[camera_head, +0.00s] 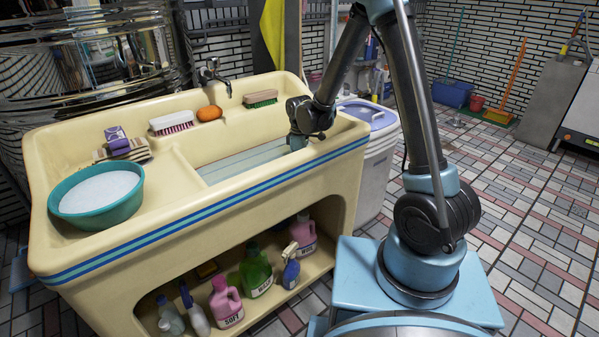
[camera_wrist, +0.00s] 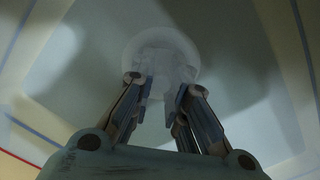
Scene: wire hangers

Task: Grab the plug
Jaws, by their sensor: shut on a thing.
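My gripper (camera_head: 297,141) reaches down into the right-hand basin of the cream sink (camera_head: 205,215), with its fingers mostly hidden by the basin wall and the front edge in the head view. In the wrist view my gripper (camera_wrist: 160,90) points at the basin floor, its fingers closed in on a pale, hazy plug (camera_wrist: 160,66) at the round drain area. The plug's outline is blurred, and I cannot tell whether it is seated or lifted. The plug does not show in the head view.
Pale water (camera_head: 245,160) lies in the basin. A teal bowl (camera_head: 80,225) of suds, brushes (camera_head: 172,124) and an orange soap (camera_head: 209,113) rest on the sink. Bottles (camera_head: 256,272) stand on the shelf below. A lidded white bucket (camera_head: 372,160) stands close right of the sink.

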